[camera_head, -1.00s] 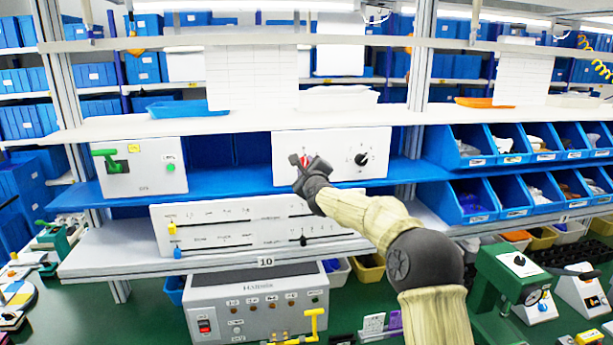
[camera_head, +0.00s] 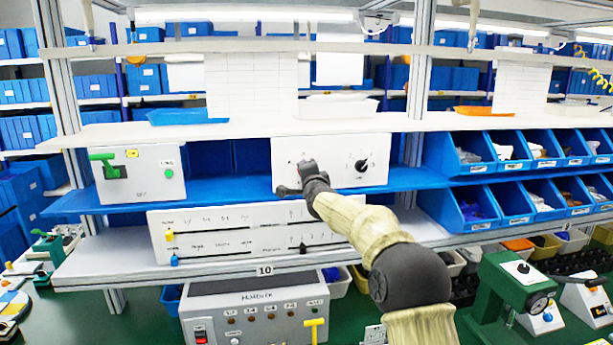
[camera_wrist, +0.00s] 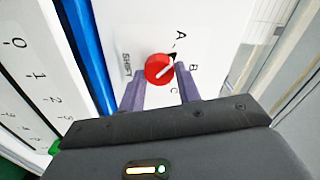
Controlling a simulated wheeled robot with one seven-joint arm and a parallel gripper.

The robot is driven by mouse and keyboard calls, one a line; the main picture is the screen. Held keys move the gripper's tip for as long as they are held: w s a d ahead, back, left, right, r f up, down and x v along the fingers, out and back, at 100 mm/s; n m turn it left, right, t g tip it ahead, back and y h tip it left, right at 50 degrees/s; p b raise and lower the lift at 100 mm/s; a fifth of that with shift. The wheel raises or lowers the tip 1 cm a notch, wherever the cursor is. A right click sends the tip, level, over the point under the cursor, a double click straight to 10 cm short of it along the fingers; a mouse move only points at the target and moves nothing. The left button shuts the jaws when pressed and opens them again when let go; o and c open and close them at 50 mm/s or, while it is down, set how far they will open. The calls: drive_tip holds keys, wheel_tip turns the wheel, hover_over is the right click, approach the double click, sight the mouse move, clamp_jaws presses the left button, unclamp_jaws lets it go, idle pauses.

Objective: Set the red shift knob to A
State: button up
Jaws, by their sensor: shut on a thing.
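The red shift knob (camera_wrist: 159,68) is on a white panel (camera_head: 340,150), beside the word SHIFT and the letters A, B and C. In the head view my gripper (camera_head: 299,177) is in front of the panel's left part and mostly hides the knob.
A black rotary knob (camera_head: 361,165) is on the same panel at right. A white box with a green handle (camera_head: 104,160) stands on the blue shelf at left. A slider panel (camera_head: 215,232) is below. Blue bins (camera_head: 470,158) stand at right.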

drive_tip(key=shift+f+n, duration=0.15)
drive_tip(key=shift+n, duration=1.35)
drive_tip(key=o, duration=1)
drive_tip(key=shift+c, duration=0.2)
drive_tip(key=b+v, duration=0.9)
drive_tip(key=v, duration=0.8)
drive_tip(key=shift+s, duration=0.2)
